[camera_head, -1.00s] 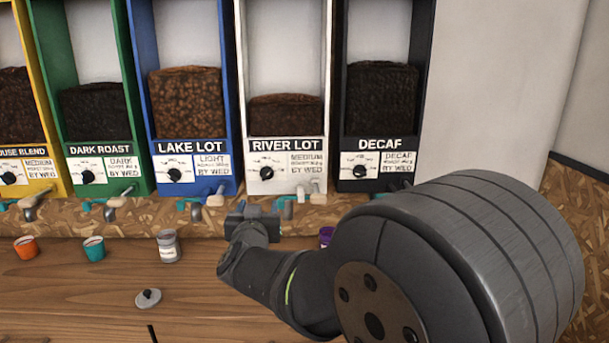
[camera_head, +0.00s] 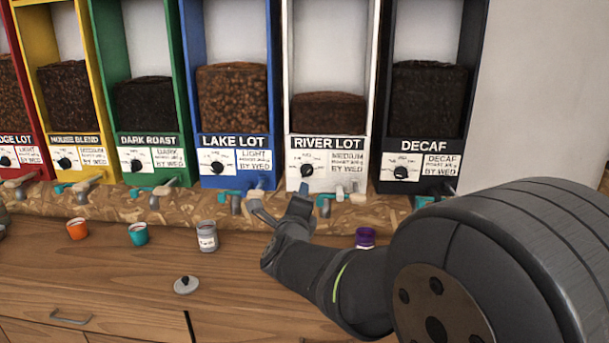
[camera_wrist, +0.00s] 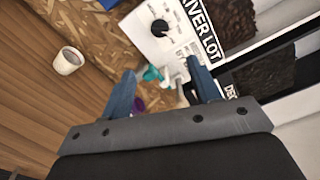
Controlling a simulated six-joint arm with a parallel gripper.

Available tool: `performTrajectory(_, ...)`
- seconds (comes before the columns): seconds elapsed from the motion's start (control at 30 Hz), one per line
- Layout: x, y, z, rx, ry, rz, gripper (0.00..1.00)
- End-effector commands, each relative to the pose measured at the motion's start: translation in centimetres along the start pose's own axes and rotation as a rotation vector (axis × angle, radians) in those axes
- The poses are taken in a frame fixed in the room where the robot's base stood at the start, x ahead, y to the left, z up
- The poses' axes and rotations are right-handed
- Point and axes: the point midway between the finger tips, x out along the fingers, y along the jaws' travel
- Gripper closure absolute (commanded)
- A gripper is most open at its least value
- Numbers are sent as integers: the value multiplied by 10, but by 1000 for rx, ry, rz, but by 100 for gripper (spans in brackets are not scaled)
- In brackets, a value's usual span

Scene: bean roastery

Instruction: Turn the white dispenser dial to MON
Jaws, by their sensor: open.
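The white dispenser (camera_head: 328,155) bears the label RIVER LOT. Its black dial (camera_head: 307,171) is at the lower left of the front panel, on a white card with markings too small to read. The dial also shows in the wrist view (camera_wrist: 160,28), near the top, ahead of my fingers. My gripper (camera_head: 280,208) is below the white dispenser and its dial, apart from the dial. In the wrist view my gripper's two blue fingers (camera_wrist: 165,88) are spread with nothing held between them. The dispenser's tap levers (camera_wrist: 172,76) show beyond the gap between the fingers.
The black DECAF dispenser (camera_head: 425,150) stands right of the white one, the blue LAKE LOT dispenser (camera_head: 234,150) left. Taps stick out below. A grey jar (camera_head: 207,236), purple cup (camera_head: 365,238), teal cup (camera_head: 138,234), orange cup (camera_head: 77,229) and loose lid (camera_head: 187,285) are on the counter.

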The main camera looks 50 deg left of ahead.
Motion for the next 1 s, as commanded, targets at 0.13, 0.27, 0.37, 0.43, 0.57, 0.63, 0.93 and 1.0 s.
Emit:
performTrajectory(0.13, 0, 0, 0, 214, -3, 1, 44)
performTrajectory(0.27, 1, -1, 0, 321, -4, 2, 44)
performTrajectory(0.37, 2, -1, 0, 354, -4, 3, 44)
performTrajectory(0.43, 7, -1, 0, 359, -4, 2, 44)
performTrajectory(0.57, 24, 0, -1, 357, -1, 2, 44)
performTrajectory(0.63, 37, 0, -1, 357, -2, 2, 44)
performTrajectory(0.93, 98, 0, -1, 356, -2, 2, 44)
performTrajectory(1.0, 112, 0, 0, 356, -2, 3, 44)
